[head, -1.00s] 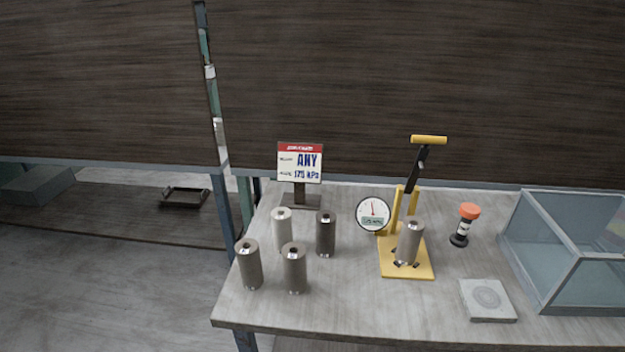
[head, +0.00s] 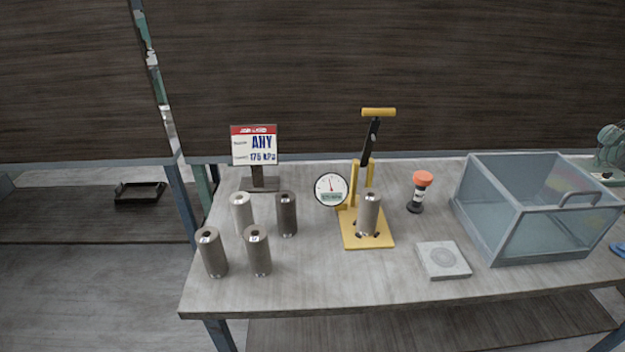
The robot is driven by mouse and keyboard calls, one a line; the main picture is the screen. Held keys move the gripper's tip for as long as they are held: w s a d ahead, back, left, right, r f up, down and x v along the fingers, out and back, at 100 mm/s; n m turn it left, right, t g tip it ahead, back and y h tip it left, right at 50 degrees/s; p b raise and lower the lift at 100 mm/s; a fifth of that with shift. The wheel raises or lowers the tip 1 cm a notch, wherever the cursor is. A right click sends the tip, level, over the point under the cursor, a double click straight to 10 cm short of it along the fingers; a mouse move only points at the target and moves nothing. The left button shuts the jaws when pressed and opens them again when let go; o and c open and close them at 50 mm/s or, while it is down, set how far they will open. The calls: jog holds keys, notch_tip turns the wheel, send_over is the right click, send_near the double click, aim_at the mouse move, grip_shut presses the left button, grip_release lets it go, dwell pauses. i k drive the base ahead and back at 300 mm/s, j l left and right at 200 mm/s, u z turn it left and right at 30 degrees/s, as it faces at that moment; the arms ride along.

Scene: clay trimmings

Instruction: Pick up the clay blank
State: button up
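The cylinders look like the clay blanks, but I cannot tell which one the task names. Several stand upright at the left of the table: a pale one (head: 242,213), a dark one (head: 287,214), a grey-brown one at front left (head: 212,252) and another to its right (head: 257,251). One more grey cylinder (head: 368,214) stands upright on the yellow base of a hand press (head: 366,241), apart from the group. Each has a small dark mark or hole on top. My gripper is not in view.
A sign reading "ANY 175 kPa" (head: 254,145) stands behind the group. A round gauge (head: 331,189) sits beside the press. To the right are an orange-capped object (head: 422,180), a square plate (head: 442,260) and a clear bin (head: 530,243). The table's front middle (head: 330,280) is bare.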

aim_at(370, 198)
jog(key=i, duration=0.85)
